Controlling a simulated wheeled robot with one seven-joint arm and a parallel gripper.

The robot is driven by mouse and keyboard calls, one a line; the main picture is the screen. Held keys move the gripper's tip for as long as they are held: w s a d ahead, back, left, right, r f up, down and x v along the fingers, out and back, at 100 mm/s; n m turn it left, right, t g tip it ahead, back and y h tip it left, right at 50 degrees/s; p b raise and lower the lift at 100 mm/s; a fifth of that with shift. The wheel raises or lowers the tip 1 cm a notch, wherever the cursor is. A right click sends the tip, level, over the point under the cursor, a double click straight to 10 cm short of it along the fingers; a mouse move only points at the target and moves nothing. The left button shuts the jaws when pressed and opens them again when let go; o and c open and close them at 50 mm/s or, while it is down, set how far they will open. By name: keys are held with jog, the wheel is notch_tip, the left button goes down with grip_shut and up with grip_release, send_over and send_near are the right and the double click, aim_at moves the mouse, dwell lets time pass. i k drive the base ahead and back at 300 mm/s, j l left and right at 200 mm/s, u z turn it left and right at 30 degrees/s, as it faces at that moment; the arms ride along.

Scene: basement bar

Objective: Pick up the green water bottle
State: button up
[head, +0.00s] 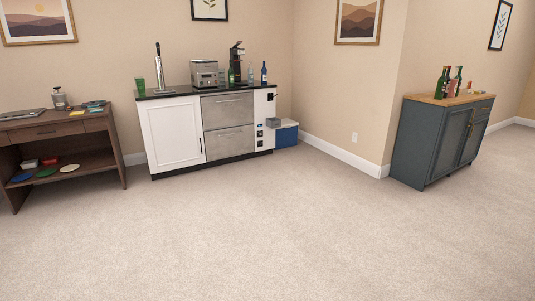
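Several green items are in the head view, all small and far off, and I cannot tell for sure which is the green water bottle. A slim green bottle (231,76) stands upright on the dark counter of the white bar unit. A green cup-like vessel (140,87) stands at that counter's left end. A dark green bottle (441,83) stands on the wooden top of the blue-grey cabinet at the right, among other bottles. My gripper is out of view.
The white bar unit (175,135) stands at the back wall, with a blue cooler (286,136) to its right. A brown desk (65,130) is at the left. The blue-grey cabinet (425,144) is at the right. The carpet (270,230) between them is clear.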

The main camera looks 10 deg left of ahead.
aim_at(231, 71)
jog(key=i+j+u, duration=0.4)
jog(key=i, duration=0.45)
jog(key=i+u, duration=0.45)
jog(key=i, duration=2.35)
jog(key=i+j, duration=0.1)
jog(key=i, duration=1.85)
jog(key=i+z, duration=0.25)
jog(key=i, duration=0.35)
jog(key=i+j+z, duration=0.3)
jog(key=i, duration=0.25)
jog(key=i+l+u, duration=0.15)
jog(key=l, duration=0.15)
jog(key=i+l+u, duration=0.1)
jog(key=l, duration=0.2)
jog(key=i+l+u, duration=0.15)
jog(key=l, duration=0.15)
jog(key=l+u, duration=0.1)
jog(key=l, duration=0.2)
jog(key=i, duration=0.05)
